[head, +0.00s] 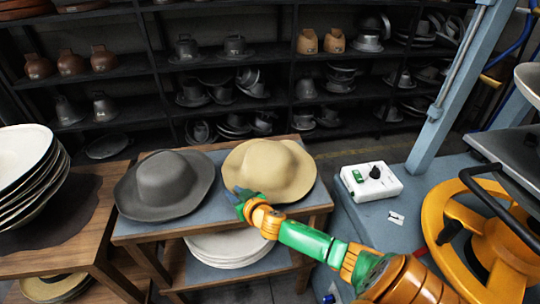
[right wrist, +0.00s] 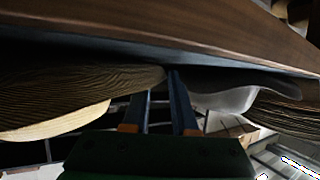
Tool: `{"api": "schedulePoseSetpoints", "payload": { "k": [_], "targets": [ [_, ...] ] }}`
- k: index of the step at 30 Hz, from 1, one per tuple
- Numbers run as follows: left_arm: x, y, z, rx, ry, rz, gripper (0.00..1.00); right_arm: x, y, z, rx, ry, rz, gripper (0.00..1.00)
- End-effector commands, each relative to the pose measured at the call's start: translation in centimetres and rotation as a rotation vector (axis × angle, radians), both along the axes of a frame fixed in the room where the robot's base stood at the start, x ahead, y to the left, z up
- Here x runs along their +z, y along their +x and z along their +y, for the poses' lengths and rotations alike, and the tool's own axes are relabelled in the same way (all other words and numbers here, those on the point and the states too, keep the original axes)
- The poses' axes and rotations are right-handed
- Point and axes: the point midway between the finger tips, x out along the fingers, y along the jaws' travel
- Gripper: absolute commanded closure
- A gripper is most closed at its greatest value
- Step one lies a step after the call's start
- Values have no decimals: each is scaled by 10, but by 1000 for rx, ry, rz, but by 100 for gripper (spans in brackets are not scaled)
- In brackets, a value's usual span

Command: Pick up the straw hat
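The straw hat (head: 270,168) is tan and sits upright on the right of a small table's blue-grey top. A dark grey hat (head: 165,185) sits to its left. My right gripper (head: 236,197) is at the straw hat's front left brim, between the two hats. In the right wrist view the picture is upside down, and the straw hat (right wrist: 70,95) is on the left. There the two fingers (right wrist: 162,85) are apart, with the brim's edge at their tips. Whether they touch the brim cannot be told. My left gripper is out of view.
White hats (head: 230,248) lie stacked on the shelf below. A wooden table (head: 85,225) with stacked hats stands at left. A white control box (head: 371,181) and an orange wheel (head: 490,240) are at right. Shelves with hat forms (head: 225,95) fill the back.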

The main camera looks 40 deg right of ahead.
Motion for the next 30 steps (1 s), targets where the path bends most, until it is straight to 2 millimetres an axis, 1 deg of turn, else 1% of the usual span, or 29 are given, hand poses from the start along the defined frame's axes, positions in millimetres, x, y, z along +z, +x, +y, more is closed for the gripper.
{"api": "schedulePoseSetpoints", "payload": {
  "k": [1,2,3,30],
  "targets": [
    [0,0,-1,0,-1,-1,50,0,0,0,1,0,0,91],
    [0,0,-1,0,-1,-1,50,0,0,0,1,0,0,99],
    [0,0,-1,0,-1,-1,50,0,0,0,1,0,0,100],
    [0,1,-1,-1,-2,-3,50,-2,-1,0,-1,-1,5,100]
  ]
}}
